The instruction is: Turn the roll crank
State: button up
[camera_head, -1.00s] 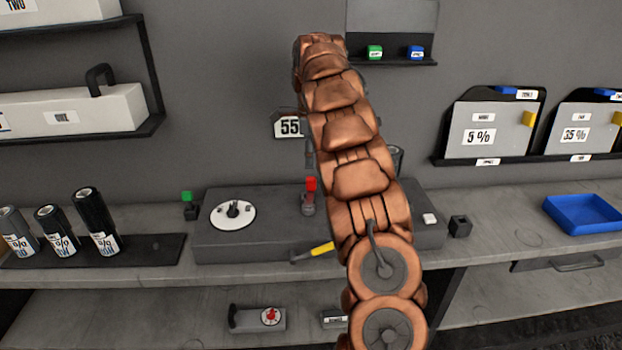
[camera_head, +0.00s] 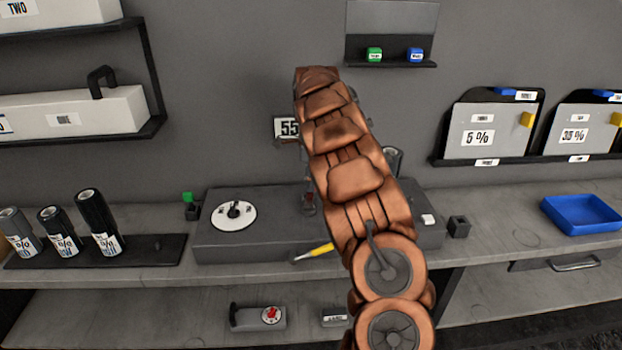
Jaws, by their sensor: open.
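A dark grey machine box (camera_head: 262,240) sits on the bench, with a white dial (camera_head: 234,216) on its top left. A lever with a yellow grip (camera_head: 314,252) sticks out at its front edge; its right end is hidden behind my arm. A small upright post with a dull red part (camera_head: 309,200) stands on the box at the left edge of my copper arm. I cannot tell from the frame which of these is the roll crank. My gripper is mostly hidden behind my arm; only a dark sliver (camera_head: 305,176) shows, just above the post. I see nothing held in it.
Several dark rolls (camera_head: 97,222) stand on a black tray at left. A green-topped block (camera_head: 188,204) is behind the box's left end. A small black block (camera_head: 459,226) and a blue tray (camera_head: 581,214) are at right. The wall shelf with percent-labelled panels (camera_head: 478,130) is above.

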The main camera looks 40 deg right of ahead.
grip_shut()
dwell(0.6)
